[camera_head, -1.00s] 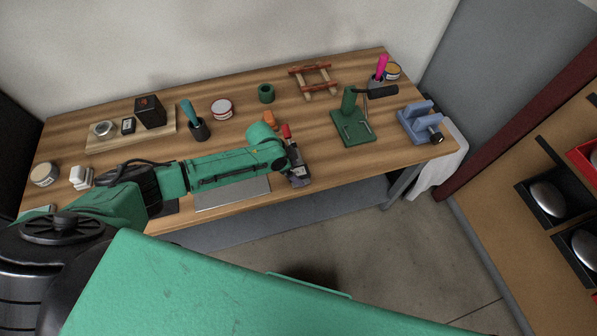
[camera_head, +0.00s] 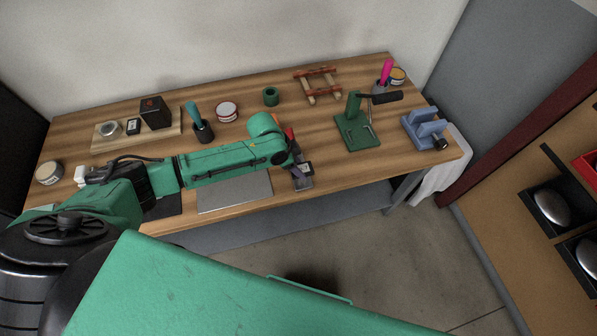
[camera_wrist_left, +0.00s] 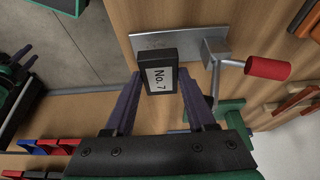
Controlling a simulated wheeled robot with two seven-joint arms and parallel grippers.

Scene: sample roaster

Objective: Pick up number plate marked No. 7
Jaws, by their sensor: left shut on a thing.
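The number plate is a small black block with a white label reading "No. 7" (camera_wrist_left: 158,75); it is upright between my left fingertips in the left wrist view. My left gripper (camera_wrist_left: 160,82) is shut on it, one dark finger on each side. In the head view my left gripper (camera_head: 301,174) is over the front edge area of the wooden bench (camera_head: 350,172), and the plate is too small to read there. Behind the plate in the wrist view is a grey metal base (camera_wrist_left: 205,42) with a crank and red handle (camera_wrist_left: 268,68). I cannot tell the gap between plate and base.
A green press (camera_head: 356,130) and a blue vise-like stand (camera_head: 424,129) are on the right of the bench. A red-and-wood rack (camera_head: 318,83), a green ring (camera_head: 270,96) and a round tin (camera_head: 227,112) stand behind my arm. A grey sheet (camera_head: 235,194) lies in front.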

